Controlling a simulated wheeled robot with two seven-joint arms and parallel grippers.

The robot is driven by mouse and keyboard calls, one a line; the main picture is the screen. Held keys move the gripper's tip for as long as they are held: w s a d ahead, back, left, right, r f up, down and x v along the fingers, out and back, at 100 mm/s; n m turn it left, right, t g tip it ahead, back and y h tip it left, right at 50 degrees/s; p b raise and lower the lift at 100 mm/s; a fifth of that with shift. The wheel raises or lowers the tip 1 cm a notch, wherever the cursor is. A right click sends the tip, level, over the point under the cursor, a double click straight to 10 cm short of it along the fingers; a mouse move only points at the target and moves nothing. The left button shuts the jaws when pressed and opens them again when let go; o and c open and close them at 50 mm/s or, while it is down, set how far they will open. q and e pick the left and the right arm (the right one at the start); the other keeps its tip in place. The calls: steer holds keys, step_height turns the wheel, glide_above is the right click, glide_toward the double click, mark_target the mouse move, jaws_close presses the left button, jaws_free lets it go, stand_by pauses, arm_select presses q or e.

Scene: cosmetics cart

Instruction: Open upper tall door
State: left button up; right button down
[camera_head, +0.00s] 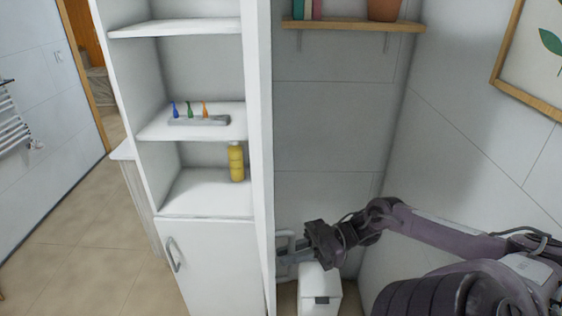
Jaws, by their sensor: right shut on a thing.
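The tall white cabinet shows its open upper shelves in the head view. The upper tall door (262,150) stands swung out at the cabinet's right side, seen almost edge-on. Its pale handle (290,238) sticks out from the door's right face, low down. My right gripper (284,257) reaches in from the right and is shut on this handle; its fingertips are partly hidden and small. The lower door (215,265) is closed, with a metal handle (172,254) at its left edge. My left gripper is not in view.
A yellow bottle (236,163) and a small rack (198,121) with colored items stand on the shelves. A white box (320,290) sits below my right gripper. A wooden wall shelf (350,25) is above. Floor (95,240) at left is clear.

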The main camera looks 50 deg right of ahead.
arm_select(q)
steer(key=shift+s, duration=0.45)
arm_select(e)
steer(key=shift+d, duration=0.1)
steer(key=c, duration=1.5)
jaws_free()
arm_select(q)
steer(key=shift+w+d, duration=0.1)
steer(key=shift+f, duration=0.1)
arm_select(e)
steer(key=shift+s+d, duration=0.1)
arm_select(q)
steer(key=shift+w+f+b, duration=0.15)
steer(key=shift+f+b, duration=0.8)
steer(key=shift+b, duration=0.05)
arm_select(e)
steer(key=v, duration=0.7)
steer(key=shift+d, duration=0.3)
steer(key=shift+s, duration=0.1)
